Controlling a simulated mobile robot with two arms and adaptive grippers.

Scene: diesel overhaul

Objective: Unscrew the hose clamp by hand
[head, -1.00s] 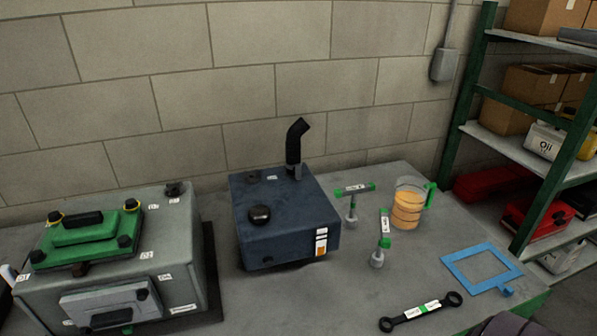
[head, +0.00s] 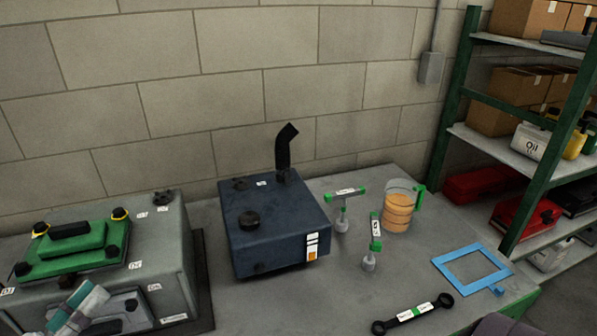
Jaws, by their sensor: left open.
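A black bent hose (head: 284,148) stands up from the back right of a dark blue tank (head: 272,222). A small grey fitting at its foot, on the tank top, looks like the hose clamp (head: 285,178); its screw is too small to make out. My left gripper (head: 78,306) is at the lower left, in front of the grey engine block. It is open, and nothing shows between its fingers. It is well to the left of the hose and clamp, touching neither. My right gripper is not in view.
The grey engine block (head: 165,255) with a green cover (head: 70,250) is left of the tank. Right of the tank are two T-handled tools (head: 343,212) (head: 372,250), a jug of orange liquid (head: 398,208), a wrench (head: 412,314) and a blue frame (head: 472,268). A shelf stands far right.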

